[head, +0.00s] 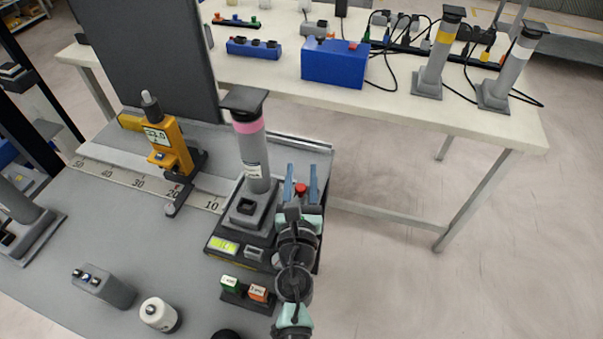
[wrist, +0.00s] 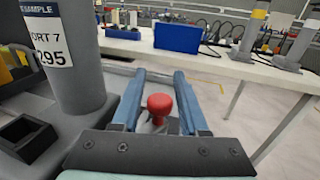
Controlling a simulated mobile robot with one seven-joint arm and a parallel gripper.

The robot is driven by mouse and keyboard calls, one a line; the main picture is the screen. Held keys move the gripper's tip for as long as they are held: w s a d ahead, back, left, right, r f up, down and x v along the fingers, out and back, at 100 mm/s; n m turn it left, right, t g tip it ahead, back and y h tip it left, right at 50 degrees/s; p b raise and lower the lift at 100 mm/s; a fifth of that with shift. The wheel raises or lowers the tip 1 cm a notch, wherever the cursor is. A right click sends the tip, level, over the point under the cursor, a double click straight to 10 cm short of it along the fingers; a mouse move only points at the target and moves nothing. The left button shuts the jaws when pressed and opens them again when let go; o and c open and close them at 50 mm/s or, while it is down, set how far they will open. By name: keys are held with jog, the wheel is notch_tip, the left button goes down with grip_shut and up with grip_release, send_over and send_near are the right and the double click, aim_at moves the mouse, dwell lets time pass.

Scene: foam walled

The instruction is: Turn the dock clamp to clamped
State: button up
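A dock (head: 222,247) with a green-lit display sits near the table's right edge. A grey column with a pink band (head: 249,127) stands upright on it. A red round knob (head: 301,188), apparently the dock clamp's handle, is at the dock's right side; it also shows in the wrist view (wrist: 160,104). My gripper (head: 301,176) is open, its two blue fingers apart on either side of the knob. In the wrist view, gaps show between the knob and both fingers (wrist: 158,88). The clamp's lower part is hidden by my gripper.
A dark panel (head: 150,55) stands behind. The back bench holds a blue box (head: 335,64) and cables. Floor is clear at right.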

jog(key=shift+o, duration=0.7)
jog(key=shift+s, duration=0.15)
jog(key=s, duration=0.7)
jog(key=s+b, duration=0.1)
jog(key=s, duration=0.3)
jog(key=shift+s+a+f, duration=0.1)
jog(key=shift+s+a, duration=0.2)
jog(key=shift+a, duration=0.05)
jog(key=shift+s, duration=0.55)
